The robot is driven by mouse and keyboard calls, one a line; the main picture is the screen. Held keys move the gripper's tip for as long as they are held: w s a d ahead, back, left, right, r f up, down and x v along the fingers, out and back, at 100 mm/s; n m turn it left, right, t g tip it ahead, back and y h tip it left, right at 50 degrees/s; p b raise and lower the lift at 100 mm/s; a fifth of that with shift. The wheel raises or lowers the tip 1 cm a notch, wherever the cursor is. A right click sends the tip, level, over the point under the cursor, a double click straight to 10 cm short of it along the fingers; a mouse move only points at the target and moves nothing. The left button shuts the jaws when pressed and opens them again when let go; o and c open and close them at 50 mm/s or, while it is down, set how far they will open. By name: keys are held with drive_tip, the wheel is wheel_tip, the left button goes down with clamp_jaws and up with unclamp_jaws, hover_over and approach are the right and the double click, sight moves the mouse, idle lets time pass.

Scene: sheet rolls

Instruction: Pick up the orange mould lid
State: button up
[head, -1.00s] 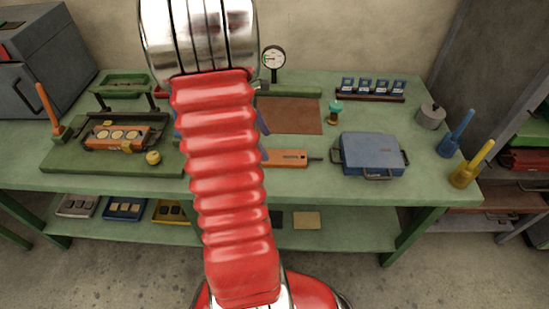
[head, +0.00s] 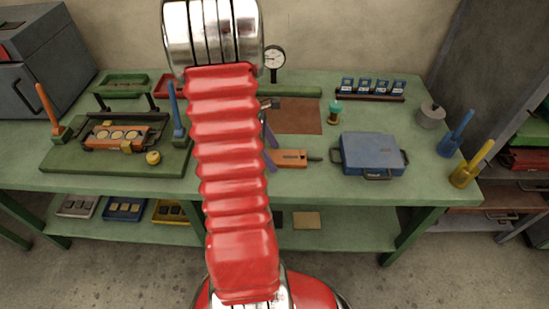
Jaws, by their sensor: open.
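The orange mould lid (head: 291,158) lies flat on the green bench, right of my red arm. A dark handle sticks out at its right end, and its left end is partly covered by my gripper and arm. My gripper (head: 272,155) shows only in part beside the arm, as two purple fingers, open and apart. The fingers overlap the lid's left end in the picture; their height above it and any contact cannot be told. The orange mould (head: 90,141) with round pale pieces sits on a green board (head: 62,160) at the left.
A blue case (head: 372,152) stands right of the lid, with a teal-topped jar (head: 335,112) behind it. A brown mat (head: 301,118) and a dial gauge (head: 273,59) are behind. A blue upright handle (head: 176,112) stands left of my arm. Bare bench lies in front of the lid.

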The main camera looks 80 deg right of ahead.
drive_tip(key=shift+f, duration=0.2)
drive_tip(key=shift+c, duration=0.5)
drive_tip(key=shift+d+r, duration=0.1)
drive_tip(key=c, duration=1.7)
